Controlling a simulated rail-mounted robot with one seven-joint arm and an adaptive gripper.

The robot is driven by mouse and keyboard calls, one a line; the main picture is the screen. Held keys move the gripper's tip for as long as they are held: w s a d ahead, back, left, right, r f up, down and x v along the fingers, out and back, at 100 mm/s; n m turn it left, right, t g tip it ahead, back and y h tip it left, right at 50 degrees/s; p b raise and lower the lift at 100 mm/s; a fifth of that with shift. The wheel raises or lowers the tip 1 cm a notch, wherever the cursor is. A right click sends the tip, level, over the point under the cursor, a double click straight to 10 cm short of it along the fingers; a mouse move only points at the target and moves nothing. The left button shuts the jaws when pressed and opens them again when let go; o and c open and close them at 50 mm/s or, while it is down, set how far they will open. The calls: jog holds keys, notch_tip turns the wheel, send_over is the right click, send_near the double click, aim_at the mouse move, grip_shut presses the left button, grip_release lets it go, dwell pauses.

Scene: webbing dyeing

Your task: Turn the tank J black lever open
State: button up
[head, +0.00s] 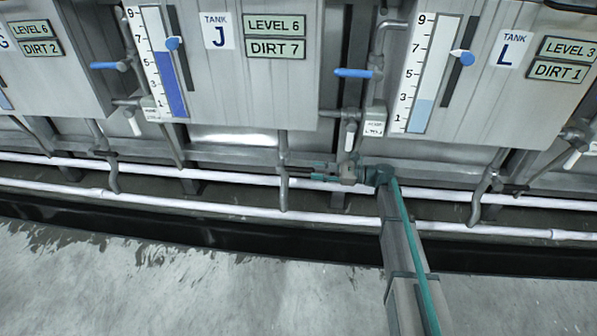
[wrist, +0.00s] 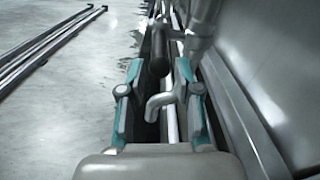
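Tank J (head: 218,30) stands upper left of centre in the head view, marked level 6 and dirt 7. A drain pipe (head: 283,170) comes down below its right side. My gripper (head: 313,172) is low by the rail, its fingers pointing left towards this pipe. In the wrist view, my gripper (wrist: 160,80) is open, with a finger on each side. A black lever (wrist: 158,50) shows just beyond the fingertips, near the middle. A bent metal spout (wrist: 161,103) lies between the fingers. Contact with the lever cannot be told. The lever is hardly visible in the head view.
Tank L (head: 512,48) stands at the right. Blue levers (head: 353,72) and white levers (head: 350,135) stick out from the pipework above my gripper. White rails (head: 230,176) run along the tanks' foot. The grey floor (head: 150,290) in front is clear near the arm.

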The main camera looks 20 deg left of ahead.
aim_at(297, 169)
jog(key=b+x, duration=0.2)
jog(key=x, duration=0.5)
jog(key=shift+a, duration=0.4)
grip_shut()
